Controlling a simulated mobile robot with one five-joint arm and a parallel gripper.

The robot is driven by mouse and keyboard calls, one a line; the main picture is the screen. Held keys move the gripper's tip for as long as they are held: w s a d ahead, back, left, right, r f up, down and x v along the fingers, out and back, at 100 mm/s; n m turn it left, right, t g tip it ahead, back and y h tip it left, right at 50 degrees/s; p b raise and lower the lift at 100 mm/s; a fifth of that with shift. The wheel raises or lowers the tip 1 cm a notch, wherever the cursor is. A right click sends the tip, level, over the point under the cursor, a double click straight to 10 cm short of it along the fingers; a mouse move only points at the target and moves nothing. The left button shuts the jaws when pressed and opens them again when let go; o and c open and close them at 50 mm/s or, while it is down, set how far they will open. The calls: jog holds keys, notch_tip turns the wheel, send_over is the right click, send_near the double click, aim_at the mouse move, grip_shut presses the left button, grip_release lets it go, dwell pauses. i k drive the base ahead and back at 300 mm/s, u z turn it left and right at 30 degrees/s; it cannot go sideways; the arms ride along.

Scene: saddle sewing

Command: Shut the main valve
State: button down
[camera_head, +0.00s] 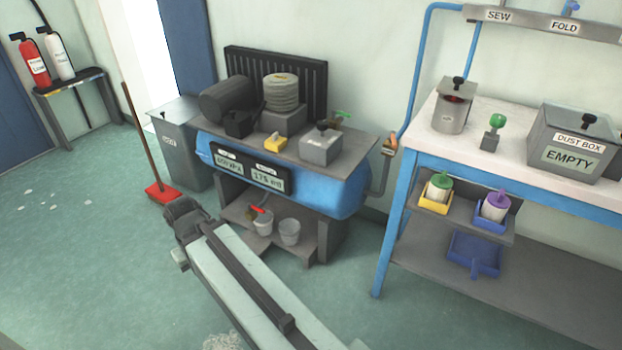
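No valve in the camera_head view carries a readable "main valve" label. A fitting with an orange-brown part (389,145) sits where the blue pipe meets the grey pipe, right of the blue compressor tank (335,197). A green handle (341,114) stands at the right rear of the grey top above the tank. A red handle (258,209) shows low down, above the buckets. My arm reaches from the bottom edge up to the left. Its dark end, my gripper (183,213), is in front of the tank's left side, apart from these handles. Its fingers cannot be made out.
A workbench (420,133) with a dust box (570,145) stands at right. Two buckets (263,223) (289,232) sit below the tank. A grey bin (182,150) and a red broom (160,192) stand at left. The floor at left is mostly free, with white scraps.

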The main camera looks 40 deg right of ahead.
aim_at(393, 133)
jog(key=u, duration=1.3)
jog(key=k, duration=0.85)
jog(key=z, duration=0.85)
jog(key=i, duration=1.05)
